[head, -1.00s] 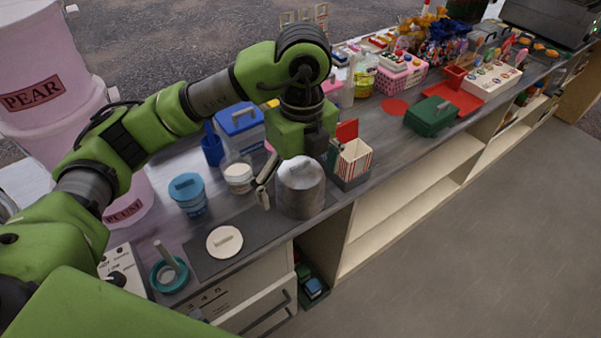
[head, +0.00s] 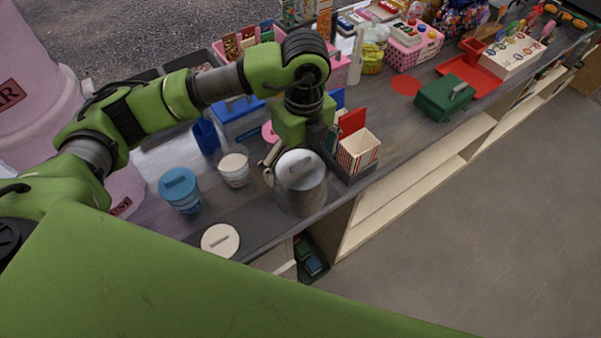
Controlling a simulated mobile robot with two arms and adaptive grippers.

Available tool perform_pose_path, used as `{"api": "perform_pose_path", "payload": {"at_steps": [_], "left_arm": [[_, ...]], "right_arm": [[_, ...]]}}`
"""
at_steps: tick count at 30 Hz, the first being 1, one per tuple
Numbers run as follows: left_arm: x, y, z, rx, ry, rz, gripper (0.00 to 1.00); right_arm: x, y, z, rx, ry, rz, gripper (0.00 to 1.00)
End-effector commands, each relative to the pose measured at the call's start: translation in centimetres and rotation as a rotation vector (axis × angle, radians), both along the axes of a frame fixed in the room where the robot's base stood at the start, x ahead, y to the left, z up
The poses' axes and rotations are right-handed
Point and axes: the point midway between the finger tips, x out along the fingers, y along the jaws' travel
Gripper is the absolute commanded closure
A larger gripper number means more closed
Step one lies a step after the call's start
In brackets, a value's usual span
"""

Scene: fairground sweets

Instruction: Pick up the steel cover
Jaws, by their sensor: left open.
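The steel cover (head: 308,184) is a grey metal cylinder with a flat top and a small bar handle; it stands upright near the counter's front edge. My left gripper (head: 282,163) is open just behind and above it. One finger shows beside the cover's left rim; the other is hidden. I cannot tell whether the finger touches the metal, and nothing is seen between the fingers. My right gripper is not in view.
A red-and-white striped box (head: 358,152) stands close on the right. A white cup (head: 234,170), a blue-lidded tub (head: 180,190) and a round cream lid (head: 220,241) are on the left. A green box (head: 444,98) sits further along the counter.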

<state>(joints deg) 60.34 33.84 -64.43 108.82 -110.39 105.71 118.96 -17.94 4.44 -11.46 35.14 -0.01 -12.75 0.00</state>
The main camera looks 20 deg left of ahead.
Motion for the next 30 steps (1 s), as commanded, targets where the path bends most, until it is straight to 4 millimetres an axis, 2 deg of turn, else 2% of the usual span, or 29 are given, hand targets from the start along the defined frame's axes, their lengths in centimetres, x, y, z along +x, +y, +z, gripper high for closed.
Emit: {"api": "perform_pose_path", "payload": {"at_steps": [4, 8, 12, 18, 25, 30], "left_arm": [[0.0, 0.1, -1.1, 0.000, 0.000, 0.000, 0.02], [0.2, 0.1, -2.0, 0.001, 0.002, 0.002, 0.02], [0.6, 0.2, -4.0, 0.002, 0.004, 0.002, 0.02], [0.6, 0.2, -6.3, 0.000, 0.000, 0.000, 0.02], [0.6, 0.2, -6.5, 0.000, -0.001, -0.001, 0.02], [0.6, 0.2, -6.5, 0.000, -0.001, -0.001, 0.44]], "right_arm": [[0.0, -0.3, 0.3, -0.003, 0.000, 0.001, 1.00], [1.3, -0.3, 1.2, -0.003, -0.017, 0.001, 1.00], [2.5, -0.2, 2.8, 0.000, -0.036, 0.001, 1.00], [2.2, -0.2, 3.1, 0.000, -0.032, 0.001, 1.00], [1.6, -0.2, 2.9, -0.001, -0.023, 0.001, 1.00], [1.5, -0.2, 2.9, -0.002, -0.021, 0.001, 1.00]]}}
